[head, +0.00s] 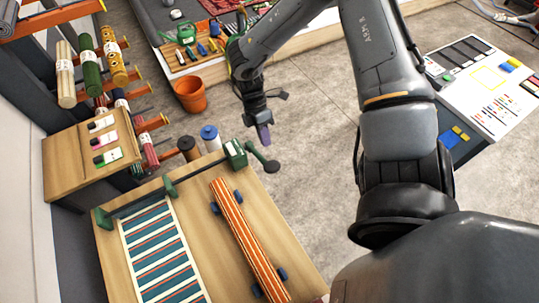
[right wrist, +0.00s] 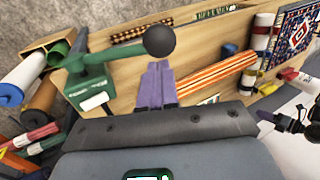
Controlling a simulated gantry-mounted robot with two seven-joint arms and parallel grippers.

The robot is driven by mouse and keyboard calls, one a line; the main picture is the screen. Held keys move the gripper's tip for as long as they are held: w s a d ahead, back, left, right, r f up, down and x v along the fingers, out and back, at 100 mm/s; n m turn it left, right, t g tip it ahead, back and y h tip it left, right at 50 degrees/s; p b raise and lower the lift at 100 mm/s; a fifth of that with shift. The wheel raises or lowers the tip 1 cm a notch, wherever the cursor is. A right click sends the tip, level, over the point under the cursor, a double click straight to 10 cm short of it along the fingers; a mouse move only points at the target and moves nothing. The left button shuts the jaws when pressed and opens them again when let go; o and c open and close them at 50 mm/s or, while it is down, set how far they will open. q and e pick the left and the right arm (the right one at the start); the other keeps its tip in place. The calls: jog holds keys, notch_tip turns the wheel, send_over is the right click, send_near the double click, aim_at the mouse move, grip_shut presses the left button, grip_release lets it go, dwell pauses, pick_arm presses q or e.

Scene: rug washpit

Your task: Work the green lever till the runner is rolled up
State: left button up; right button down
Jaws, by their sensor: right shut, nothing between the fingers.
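The green lever's housing (head: 235,153) stands at the far right corner of the wooden table, its short arm ending in a black knob (head: 272,166). In the right wrist view, the knob (right wrist: 160,40) shows on a green arm beside the housing (right wrist: 90,85). A teal, white and orange striped runner (head: 160,252) lies flat on the table, its far end near the bar between green brackets. My right gripper (head: 264,134) is shut and empty, above and beyond the knob; its purple fingers (right wrist: 160,85) point towards the knob, apparently apart from it. A dark gripper (right wrist: 295,122), apparently my left, shows partly.
An orange striped roll (head: 247,240) rests on blue cradles on the table (head: 205,265). Spools (head: 210,136) stand behind the housing. A terracotta pot (head: 190,94) is on the floor. Rolled textiles hang on a rack at left. Floor right of the lever is clear.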

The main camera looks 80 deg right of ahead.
aim_at(272, 164)
jog(key=x, duration=0.5)
jog(key=shift+s+a+f, duration=0.15)
jog(key=shift+s+f, duration=0.05)
jog(key=shift+f, duration=0.1)
jog(key=shift+x, duration=0.95)
jog(key=shift+w, duration=0.1)
jog(key=shift+p, duration=0.4)
